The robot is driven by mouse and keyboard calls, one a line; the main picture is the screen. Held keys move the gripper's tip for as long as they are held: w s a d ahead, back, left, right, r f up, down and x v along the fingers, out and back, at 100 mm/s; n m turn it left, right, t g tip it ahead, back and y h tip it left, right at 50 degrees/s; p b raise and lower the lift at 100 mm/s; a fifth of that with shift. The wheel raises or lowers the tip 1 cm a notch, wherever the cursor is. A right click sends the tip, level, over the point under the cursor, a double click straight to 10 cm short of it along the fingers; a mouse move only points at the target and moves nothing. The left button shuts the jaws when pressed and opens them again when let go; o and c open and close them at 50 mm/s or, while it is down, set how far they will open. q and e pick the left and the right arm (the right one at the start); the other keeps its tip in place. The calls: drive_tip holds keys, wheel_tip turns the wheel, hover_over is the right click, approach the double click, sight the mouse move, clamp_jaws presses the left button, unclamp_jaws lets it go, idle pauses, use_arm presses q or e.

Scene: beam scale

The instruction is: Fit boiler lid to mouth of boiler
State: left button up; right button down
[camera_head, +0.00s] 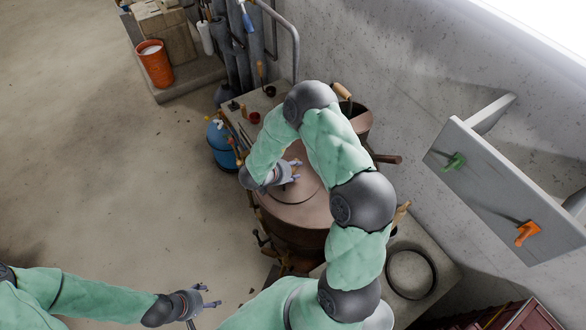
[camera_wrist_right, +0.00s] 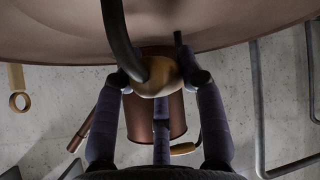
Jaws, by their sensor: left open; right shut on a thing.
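The copper boiler (camera_head: 290,236) stands in the middle of the head view, partly covered by my right arm. The round copper boiler lid (camera_head: 309,188) lies over its top in that view; I cannot tell whether it is seated or held just above. In the right wrist view the lid (camera_wrist_right: 225,22) fills the top, with a dark curved handle and a wooden grip (camera_wrist_right: 156,78). My right gripper (camera_head: 292,172) is shut on this grip; its fingers (camera_wrist_right: 158,84) close around it. My left gripper (camera_head: 207,298) is open and empty, low over the floor, apart from the boiler.
A blue container (camera_head: 222,146) stands left of the boiler. A copper pot (camera_head: 358,122) is behind it, near the wall. A black hoop (camera_head: 411,273) lies at lower right. A wall board (camera_head: 500,190) holds green and orange items. Floor on the left is clear.

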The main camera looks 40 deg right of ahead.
drive_tip(key=shift+f, duration=0.1)
drive_tip(key=c, duration=0.7)
unclamp_jaws()
drive_tip(key=v, duration=1.2)
